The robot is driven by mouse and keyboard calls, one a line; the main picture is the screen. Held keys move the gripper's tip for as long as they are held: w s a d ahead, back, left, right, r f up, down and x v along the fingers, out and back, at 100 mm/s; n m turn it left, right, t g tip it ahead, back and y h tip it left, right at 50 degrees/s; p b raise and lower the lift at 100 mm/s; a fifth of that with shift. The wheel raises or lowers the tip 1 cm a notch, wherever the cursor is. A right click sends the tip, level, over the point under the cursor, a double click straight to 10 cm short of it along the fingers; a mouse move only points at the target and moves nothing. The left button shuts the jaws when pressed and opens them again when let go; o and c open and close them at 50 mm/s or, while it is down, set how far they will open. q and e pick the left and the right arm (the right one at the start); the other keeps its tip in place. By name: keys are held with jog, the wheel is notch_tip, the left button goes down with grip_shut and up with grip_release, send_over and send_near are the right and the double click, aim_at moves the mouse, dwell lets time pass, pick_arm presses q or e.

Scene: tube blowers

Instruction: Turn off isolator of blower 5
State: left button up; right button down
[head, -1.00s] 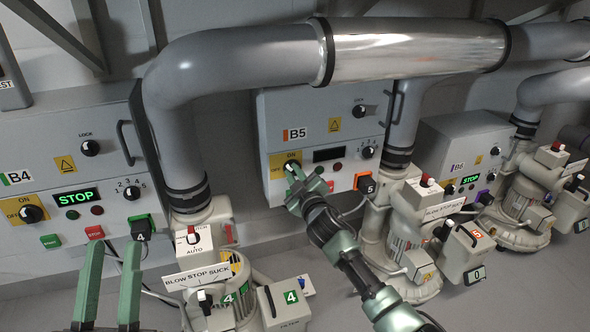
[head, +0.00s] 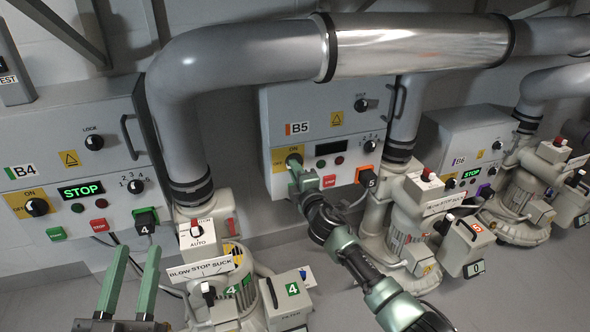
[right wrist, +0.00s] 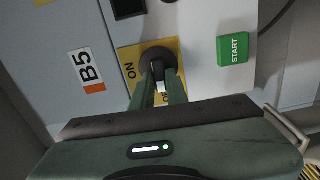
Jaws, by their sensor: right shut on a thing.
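The grey B5 control box (head: 347,106) hangs on the wall in the middle of the head view. Its isolator is a black knob (right wrist: 158,61) on a yellow ON/OFF plate (right wrist: 129,55), in the upper middle of the right wrist view. My right gripper (right wrist: 160,88) is shut on this knob, with its green fingers over part of the plate. In the head view my right gripper (head: 297,168) reaches the box's lower left and mostly hides the knob. The B5 display (head: 330,148) is dark. My left gripper (head: 133,281) is open and empty at the lower left.
The B4 box (head: 70,165) with a lit STOP display is at left; the B6 box (head: 465,150) is at right, its display also lit. Blowers with pipes stand below and between the boxes. A green START button (right wrist: 233,49) sits beside the B5 isolator.

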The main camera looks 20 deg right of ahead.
pick_arm(q)
jog(key=shift+f, duration=0.1)
pick_arm(e)
jog(key=shift+n, duration=0.3)
jog(key=c, duration=1.4)
grip_release()
